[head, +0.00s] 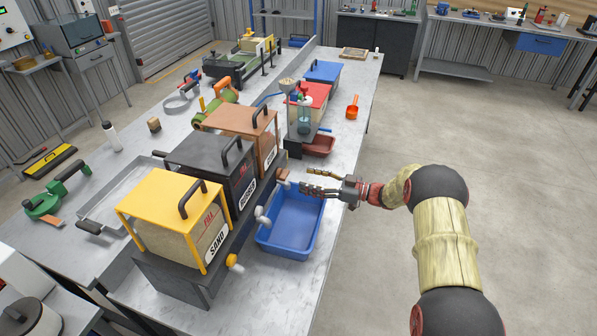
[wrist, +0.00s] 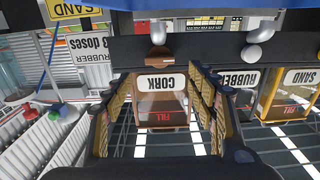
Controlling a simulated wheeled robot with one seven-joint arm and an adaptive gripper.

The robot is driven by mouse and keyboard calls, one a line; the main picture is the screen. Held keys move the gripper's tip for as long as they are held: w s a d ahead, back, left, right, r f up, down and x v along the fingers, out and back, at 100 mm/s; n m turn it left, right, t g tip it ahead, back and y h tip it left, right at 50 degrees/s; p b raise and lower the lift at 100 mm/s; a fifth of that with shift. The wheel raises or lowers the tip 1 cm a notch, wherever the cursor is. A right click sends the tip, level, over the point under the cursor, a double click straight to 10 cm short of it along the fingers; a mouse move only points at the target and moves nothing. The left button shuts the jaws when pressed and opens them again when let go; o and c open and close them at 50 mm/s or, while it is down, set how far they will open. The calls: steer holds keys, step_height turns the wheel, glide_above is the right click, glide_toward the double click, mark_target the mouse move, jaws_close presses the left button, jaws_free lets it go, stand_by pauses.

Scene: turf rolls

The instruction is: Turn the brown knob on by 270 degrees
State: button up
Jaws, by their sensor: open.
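The brown knob (head: 283,174) sits low on the front of the brown hopper (head: 240,122), which carries a CORK label. It also shows in the wrist view (wrist: 158,55), between and beyond my fingertips. My gripper (head: 305,179) is open and empty, in front of the knob and over the blue tray (head: 291,245). Its two fingers spread on either side of the knob's line in the wrist view (wrist: 160,72). Whether a finger touches the knob cannot be told.
A black RUBBER hopper (head: 210,160) and a yellow SAND hopper (head: 172,205) with a yellow knob (head: 235,262) stand beside the brown one. Grey spouts (head: 262,215) stick out over the blue tray.

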mark_target(288, 174)
steer(key=shift+b+x, duration=0.35)
steer(key=shift+x, duration=3.5)
steer(key=c, duration=0.3)
steer(key=c, duration=0.8)
steer(key=shift+c, duration=0.4)
steer(key=shift+w+m+b, duration=0.1)
steer(key=shift+m+b, duration=0.3)
steer(key=m+b, duration=0.3)
steer(key=shift+f+m, duration=0.15)
steer(key=shift+m, duration=0.15)
steer(key=m+b, duration=0.1)
steer(key=m, duration=0.3)
steer(key=shift+w+d+m+b, duration=0.1)
steer(key=shift+w+m+b, duration=0.05)
steer(key=shift+m+b, duration=0.2)
steer(key=shift+m, duration=0.25)
